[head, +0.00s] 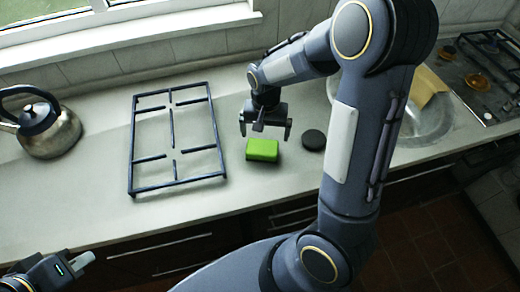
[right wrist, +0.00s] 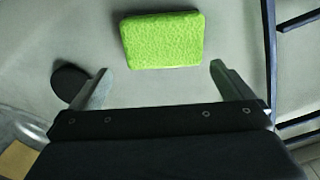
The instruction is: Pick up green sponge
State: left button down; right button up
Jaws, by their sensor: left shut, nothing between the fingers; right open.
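The green sponge (head: 262,151) lies on the pale worktop in the head view, between the black pan grate and a small dark disc. My right gripper (head: 265,132) is open, pointing down above and slightly behind the sponge. In the right wrist view the sponge (right wrist: 162,40) lies ahead of the two fingertips, between their lines, and the open jaws (right wrist: 160,75) are empty. My left gripper (head: 80,262) is at the lower left of the head view, shut and empty, away from the sponge.
A black pan grate (head: 131,150) lies left of the sponge. A dark disc (head: 313,139) lies close on its right; it also shows in the right wrist view (right wrist: 68,82). A steel kettle (head: 50,138) stands far left. A sink (head: 428,122) and hob (head: 487,65) are at right.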

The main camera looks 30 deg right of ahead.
aim_at(263, 141)
jog(key=f, duration=0.3)
jog(key=shift+a+f+p, duration=0.35)
jog(key=shift+f+p, duration=0.05)
jog(key=shift+f, duration=0.6)
jog(key=c, duration=0.9)
jog(key=shift+o, duration=0.2)
jog(key=shift+r, duration=0.1)
jog(key=shift+w+r, duration=0.1)
jog(key=shift+r, duration=0.5)
jog(key=s+r, duration=0.1)
jog(key=r, duration=0.1)
jog(key=s+d+r, duration=0.1)
jog(key=r, duration=0.1)
jog(key=s+r, duration=0.2)
jog(key=shift+d+r+b, duration=0.2)
jog(key=shift+r+b, duration=0.15)
jog(key=shift+b, duration=0.05)
jog(key=s+d+r, duration=0.3)
jog(key=s+r, duration=0.2)
jog(key=s, duration=0.4)
jog(key=shift+s+b, duration=0.25)
jog(key=shift+b, duration=0.15)
jog(key=shift+d, duration=0.1)
